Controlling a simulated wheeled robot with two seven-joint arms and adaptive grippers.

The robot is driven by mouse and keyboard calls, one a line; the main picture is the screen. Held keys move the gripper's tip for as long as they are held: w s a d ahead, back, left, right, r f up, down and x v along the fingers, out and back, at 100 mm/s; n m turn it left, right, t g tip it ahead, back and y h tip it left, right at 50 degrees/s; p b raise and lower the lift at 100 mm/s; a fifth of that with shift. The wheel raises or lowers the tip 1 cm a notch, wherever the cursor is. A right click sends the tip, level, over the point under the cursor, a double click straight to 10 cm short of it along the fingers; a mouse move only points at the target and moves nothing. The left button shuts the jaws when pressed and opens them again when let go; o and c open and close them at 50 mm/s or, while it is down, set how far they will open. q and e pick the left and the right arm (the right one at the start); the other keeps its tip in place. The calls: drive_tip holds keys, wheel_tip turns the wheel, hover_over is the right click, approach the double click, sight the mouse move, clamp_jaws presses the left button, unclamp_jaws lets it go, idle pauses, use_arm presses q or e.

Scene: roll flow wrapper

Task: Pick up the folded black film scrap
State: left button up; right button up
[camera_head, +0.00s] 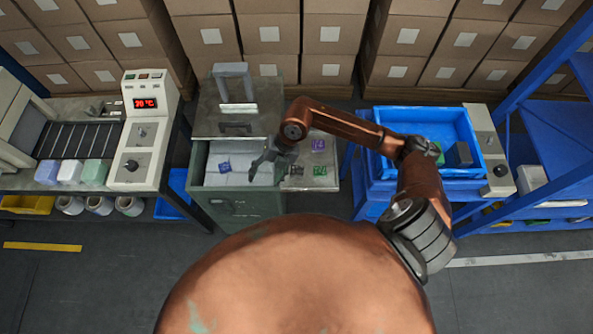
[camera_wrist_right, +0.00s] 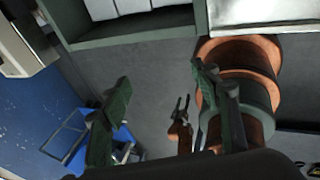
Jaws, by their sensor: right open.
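My right gripper (camera_head: 265,165) is open in the head view, above the right side of an open green drawer or bin (camera_head: 230,200) and beside a metal side plate (camera_head: 318,175). In the right wrist view its two fingers (camera_wrist_right: 163,78) stand wide apart with nothing between them. I cannot make out the folded black film scrap for certain; small dark marks beside the gripper on the side plate are too small to tell. A small distant gripper (camera_wrist_right: 182,112), seemingly my left one, shows in the right wrist view, its opening unclear.
Small purple (camera_head: 318,145) and green (camera_head: 317,170) pieces lie on the plate. A blue packet (camera_head: 224,167) lies in the bin. A blue crate (camera_head: 400,113) stands right. A conveyor machine (camera_head: 140,150) stands left. Stacked cartons (camera_head: 265,35) fill the back.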

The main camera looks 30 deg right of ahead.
sight(297, 170)
drive_tip(key=d+h, duration=0.1)
drive_tip(key=d, duration=0.2)
drive_tip(key=w+d+f+m+h, duration=0.1)
drive_tip(key=d+h, duration=0.1)
drive_tip(key=d, duration=0.2)
drive_tip(key=d+h, duration=0.1)
drive_tip(key=d, duration=0.3)
drive_tip(key=shift+w+d+f+g+h, duration=0.15)
drive_tip(key=shift+w+f+g+h, duration=0.1)
drive_tip(key=shift+g+h, duration=0.05)
drive_tip(key=shift+d+f+m, duration=0.15)
drive_tip(key=shift+d+f, duration=0.1)
drive_tip(key=shift+f, duration=0.35)
drive_tip(key=shift+d+f+m, duration=0.15)
drive_tip(key=shift+d+f, duration=0.05)
drive_tip(key=shift+f, duration=0.35)
drive_tip(key=f, duration=0.4)
drive_tip(key=shift+s+d+f, duration=0.25)
drive_tip(key=shift+s+f, duration=0.05)
drive_tip(key=shift+f, duration=0.45)
drive_tip(key=shift+c, duration=0.4)
drive_tip(key=c, duration=0.8)
